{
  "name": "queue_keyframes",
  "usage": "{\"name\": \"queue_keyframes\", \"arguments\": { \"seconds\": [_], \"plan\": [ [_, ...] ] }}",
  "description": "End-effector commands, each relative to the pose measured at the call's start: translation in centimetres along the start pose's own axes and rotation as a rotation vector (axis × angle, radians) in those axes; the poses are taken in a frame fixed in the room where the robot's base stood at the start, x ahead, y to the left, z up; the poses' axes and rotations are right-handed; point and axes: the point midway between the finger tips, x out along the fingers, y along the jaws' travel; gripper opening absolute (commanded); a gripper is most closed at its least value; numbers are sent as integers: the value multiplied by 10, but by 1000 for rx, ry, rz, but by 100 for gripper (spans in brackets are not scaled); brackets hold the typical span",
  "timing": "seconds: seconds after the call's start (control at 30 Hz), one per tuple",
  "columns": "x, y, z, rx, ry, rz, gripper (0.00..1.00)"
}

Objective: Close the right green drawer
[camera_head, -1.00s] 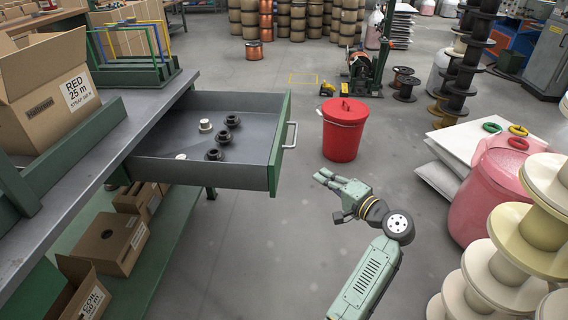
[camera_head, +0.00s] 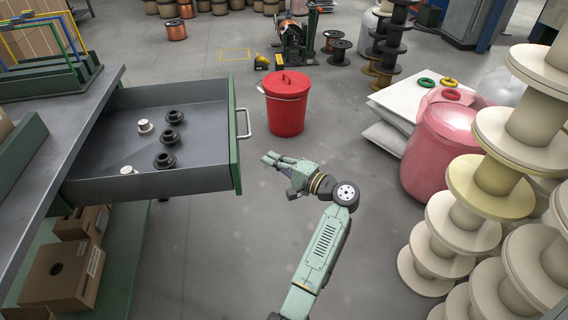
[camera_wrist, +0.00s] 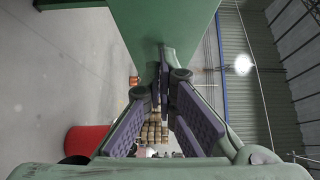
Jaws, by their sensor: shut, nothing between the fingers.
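The green drawer (camera_head: 150,183) stands pulled out from the workbench on the left in the head view. Its green front panel (camera_head: 234,135) faces right and carries a grey handle (camera_head: 245,123). Several small dark and white parts lie inside it. My gripper (camera_head: 266,158) is shut and empty, just right of the front panel and a little nearer than the handle. In the wrist view my gripper's fingers (camera_wrist: 162,95) are together, and a green panel (camera_wrist: 160,25) fills the top centre. I cannot tell whether the fingers touch it.
A red lidded bucket (camera_head: 286,105) stands on the floor beyond my gripper. A pink barrel (camera_head: 440,150) and stacked cream spools (camera_head: 475,195) stand on the right. Cardboard boxes (camera_head: 62,275) sit under the workbench (camera_head: 60,125). The floor between is clear.

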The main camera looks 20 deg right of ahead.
Motion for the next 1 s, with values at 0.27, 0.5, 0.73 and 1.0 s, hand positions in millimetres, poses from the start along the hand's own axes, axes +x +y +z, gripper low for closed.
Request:
{"name": "queue_keyframes", "arguments": {
  "seconds": [0.27,0.5,0.73,1.0],
  "plan": [
    [42,-2,18,0,-1,1,0],
    [53,0,28,0,1,0,0],
    [53,0,28,0,1,0,0],
    [58,0,33,-1,0,1,0]
  ]
}}
